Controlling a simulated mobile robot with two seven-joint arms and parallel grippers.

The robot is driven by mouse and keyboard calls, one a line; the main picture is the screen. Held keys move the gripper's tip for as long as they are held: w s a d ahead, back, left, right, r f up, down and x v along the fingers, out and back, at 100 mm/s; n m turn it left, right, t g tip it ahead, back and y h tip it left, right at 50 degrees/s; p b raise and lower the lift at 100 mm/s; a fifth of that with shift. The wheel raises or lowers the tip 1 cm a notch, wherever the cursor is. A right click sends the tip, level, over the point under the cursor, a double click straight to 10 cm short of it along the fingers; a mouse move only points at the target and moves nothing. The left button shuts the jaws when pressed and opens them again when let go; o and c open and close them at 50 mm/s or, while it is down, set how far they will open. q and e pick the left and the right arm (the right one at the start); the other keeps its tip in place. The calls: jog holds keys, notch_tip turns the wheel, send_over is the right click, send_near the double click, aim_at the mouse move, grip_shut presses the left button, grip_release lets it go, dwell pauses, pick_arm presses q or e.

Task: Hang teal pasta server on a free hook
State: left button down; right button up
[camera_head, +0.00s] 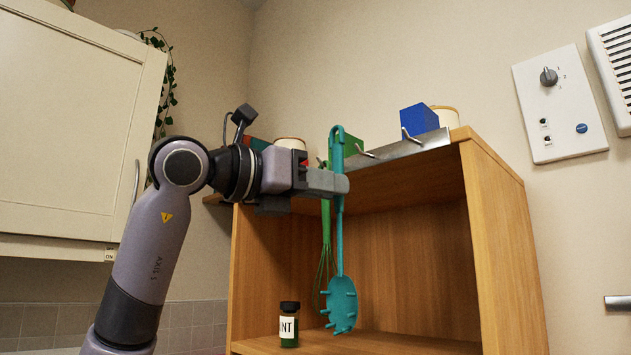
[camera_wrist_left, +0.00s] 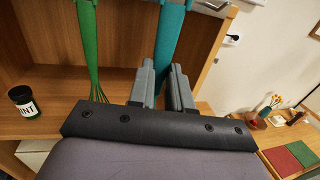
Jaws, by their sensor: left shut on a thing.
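The teal pasta server (camera_head: 342,295) hangs upright in front of the wooden shelf, its slotted head down and its looped end up near the hook rail. My left gripper (camera_head: 338,185) is shut on its handle, which also shows between the fingers in the left wrist view (camera_wrist_left: 170,40). The metal hook rail (camera_head: 395,152) runs along the shelf's top front edge. A bare hook (camera_head: 362,151) and another bare hook (camera_head: 411,137) show to the right of the server. A green whisk (camera_head: 325,250) hangs just left of the server. Whether the server's loop touches a hook cannot be told.
The wooden shelf (camera_head: 505,240) is open at the front. A blue box (camera_head: 419,119) and other items sit on top. A cream cabinet (camera_head: 70,130) is at the left.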

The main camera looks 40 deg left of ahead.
pick_arm(q)
jog(key=w+f, duration=0.1)
jog(key=w, duration=0.5)
jog(key=shift+w+d+f+p, duration=0.2)
jog(key=shift+w+d+p, duration=0.05)
jog(key=shift+w+p, duration=0.1)
dwell(0.4)
dwell(0.6)
